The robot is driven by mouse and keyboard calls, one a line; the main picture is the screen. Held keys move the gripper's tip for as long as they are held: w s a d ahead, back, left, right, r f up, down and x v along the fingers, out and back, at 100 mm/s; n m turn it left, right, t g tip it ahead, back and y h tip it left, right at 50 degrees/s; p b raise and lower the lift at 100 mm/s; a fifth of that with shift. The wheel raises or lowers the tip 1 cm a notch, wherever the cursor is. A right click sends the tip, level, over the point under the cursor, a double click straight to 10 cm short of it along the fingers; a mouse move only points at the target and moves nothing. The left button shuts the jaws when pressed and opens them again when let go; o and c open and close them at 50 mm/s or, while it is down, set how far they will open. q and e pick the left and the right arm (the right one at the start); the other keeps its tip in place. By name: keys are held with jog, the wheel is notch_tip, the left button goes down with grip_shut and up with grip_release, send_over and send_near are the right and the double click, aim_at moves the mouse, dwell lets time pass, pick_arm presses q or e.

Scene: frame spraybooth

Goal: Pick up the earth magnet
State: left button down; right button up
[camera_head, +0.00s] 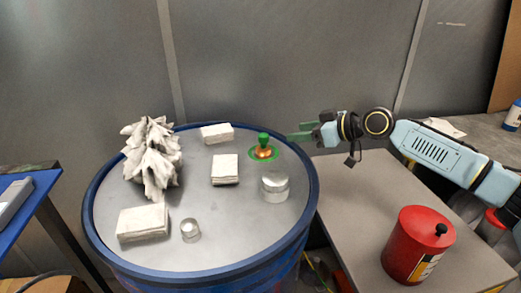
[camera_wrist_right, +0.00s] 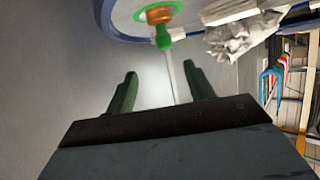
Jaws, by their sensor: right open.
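The earth magnet (camera_head: 263,148) stands upright on the blue drum's grey lid, near its back right rim. It has a green knob, a copper-coloured body and a green ring around its foot. In the right wrist view the magnet (camera_wrist_right: 161,24) is at the top, ahead of the fingers. My right gripper (camera_head: 291,134) is just right of the magnet and appears slightly above the lid. Its green fingers are open, with nothing between them in the right wrist view (camera_wrist_right: 161,74). My left gripper is not in view.
The drum lid (camera_head: 205,255) also holds a crumpled white cloth pile (camera_head: 152,158), several folded cloths (camera_head: 143,222), a silver tin (camera_head: 275,187) and a small clear cup (camera_head: 191,231). A red can (camera_head: 418,245) stands on the grey table (camera_head: 350,205) at right.

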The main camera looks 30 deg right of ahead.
aim_at(267, 136)
jog(key=x, duration=0.7)
jog(key=shift+a+r, duration=0.1)
jog(key=x, duration=0.4)
jog(key=shift+a, duration=0.45)
jog(key=shift+w+a+f, duration=0.2)
jog(key=shift+w+f, duration=0.2)
jog(key=shift+w, duration=0.05)
grip_shut()
